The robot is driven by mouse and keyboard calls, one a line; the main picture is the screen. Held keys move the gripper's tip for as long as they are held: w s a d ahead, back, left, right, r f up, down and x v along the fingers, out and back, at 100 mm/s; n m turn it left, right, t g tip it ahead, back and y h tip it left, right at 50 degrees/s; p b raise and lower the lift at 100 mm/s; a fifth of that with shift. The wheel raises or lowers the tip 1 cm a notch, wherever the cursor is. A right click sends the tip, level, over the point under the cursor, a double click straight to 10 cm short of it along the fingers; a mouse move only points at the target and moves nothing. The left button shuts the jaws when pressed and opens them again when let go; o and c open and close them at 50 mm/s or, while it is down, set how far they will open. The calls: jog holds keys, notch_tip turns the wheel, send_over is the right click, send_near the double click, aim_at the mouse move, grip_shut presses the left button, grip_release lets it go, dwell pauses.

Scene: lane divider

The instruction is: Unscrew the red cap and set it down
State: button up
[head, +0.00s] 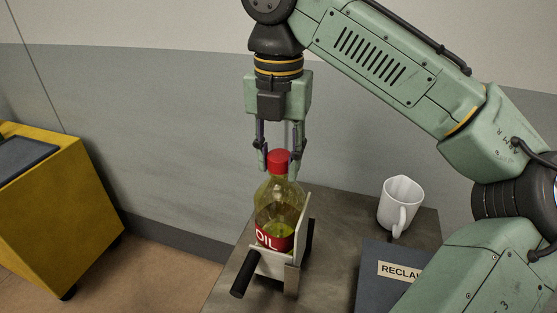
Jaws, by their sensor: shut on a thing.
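The red cap (279,157) sits on top of a clear bottle (277,205) with yellow-green oil in it and a red label reading "OIL". The bottle stands upright in a pale clamp-like holder (281,264) with dark handles, on a grey table. My gripper (279,163) points straight down from above, its two fingers on either side of the cap and shut on it. Part of the cap's sides is hidden behind the fingers. Whether the cap is loose on the neck cannot be told.
A white mug (400,205) stands on the table (333,212) to the right. In front of it is a dark box (376,284) with a label starting "RECLA", partly covered by my arm. A yellow cabinet (62,220) stands at the left, apart from the table.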

jog(key=shift+n, duration=0.9)
jog(key=shift+n, duration=0.9)
jog(key=shift+n, duration=0.9)
jog(key=shift+n, duration=0.8)
